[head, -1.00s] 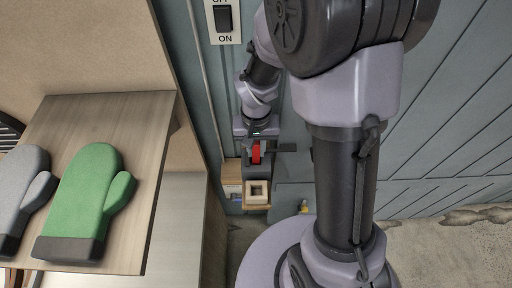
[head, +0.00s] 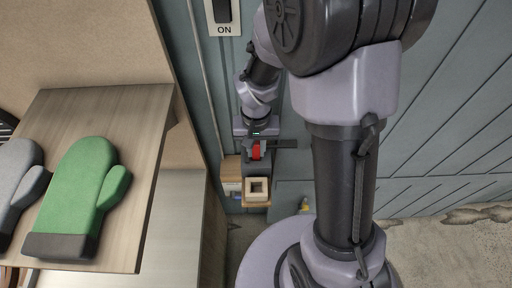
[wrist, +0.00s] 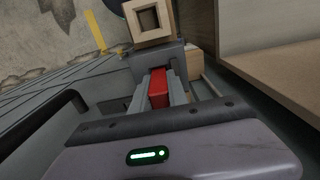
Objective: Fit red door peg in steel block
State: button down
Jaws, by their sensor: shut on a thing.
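The red door peg (head: 256,151) is between the fingers of my gripper (head: 257,148), which is shut on it. In the wrist view the red peg (wrist: 159,88) shows between the two grey fingers, its far end at the grey steel block (wrist: 150,60). In the head view the steel block (head: 258,167) is just below the gripper, partly hidden by it. The peg's far end is hidden, so I cannot tell how deep it sits in the block.
A pale square hollow block (head: 257,189) stands just in front of the steel block. A dark bar (head: 284,143) is right of the gripper. A wooden shelf (head: 140,115) with a green mitt (head: 80,195) and a grey mitt (head: 18,185) is at left. A switch (head: 222,12) is above.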

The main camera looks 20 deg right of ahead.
aim_at(256, 143)
jog(key=shift+r+p, duration=1.3)
jog(key=shift+r, duration=0.45)
jog(key=shift+f+b, duration=1.8)
jog(key=shift+b, duration=0.1)
jog(key=c, duration=1.2)
grip_release()
notch_tip(256, 143, up, 18)
jog(key=p, duration=0.5)
jog(key=shift+f, duration=0.25)
jog(key=shift+f, duration=0.1)
